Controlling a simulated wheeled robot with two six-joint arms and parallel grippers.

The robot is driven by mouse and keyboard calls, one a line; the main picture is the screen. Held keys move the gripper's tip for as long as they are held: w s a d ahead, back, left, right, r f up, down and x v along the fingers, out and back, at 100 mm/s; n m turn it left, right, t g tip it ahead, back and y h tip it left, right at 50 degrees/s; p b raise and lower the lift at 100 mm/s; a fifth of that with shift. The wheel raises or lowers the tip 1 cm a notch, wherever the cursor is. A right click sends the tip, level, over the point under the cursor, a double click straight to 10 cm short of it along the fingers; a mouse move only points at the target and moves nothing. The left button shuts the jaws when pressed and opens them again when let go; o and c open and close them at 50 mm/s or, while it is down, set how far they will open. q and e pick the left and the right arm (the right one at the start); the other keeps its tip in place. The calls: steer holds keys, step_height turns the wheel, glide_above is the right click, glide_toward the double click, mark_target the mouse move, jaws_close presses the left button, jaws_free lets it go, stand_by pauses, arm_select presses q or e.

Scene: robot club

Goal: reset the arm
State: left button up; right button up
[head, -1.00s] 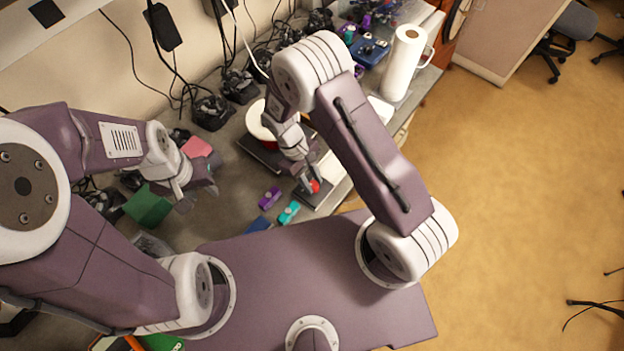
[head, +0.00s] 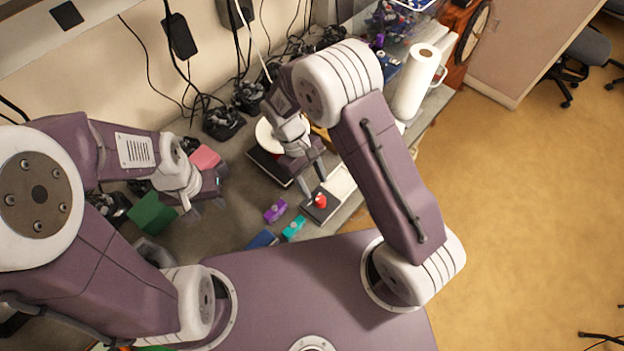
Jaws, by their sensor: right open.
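A round red button (head: 320,201) sits on a small dark flat base (head: 327,211) near the bench's front edge. My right gripper (head: 313,184) is just above and behind the button, pointing down. Its two fingers are apart with nothing between them, and the button shows clear below them. Whether a fingertip touches the base I cannot tell. My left gripper (head: 207,208) is over the left part of the bench, with its fingertips apart and no object seen in it.
A purple block (head: 275,210), a teal block (head: 293,228) and a blue item (head: 262,240) lie left of the button. A green box (head: 151,214) and a pink item (head: 205,157) are near my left gripper. A paper towel roll (head: 414,82) stands at the right.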

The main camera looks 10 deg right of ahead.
steer(key=v, duration=0.3)
stand_by(0.5)
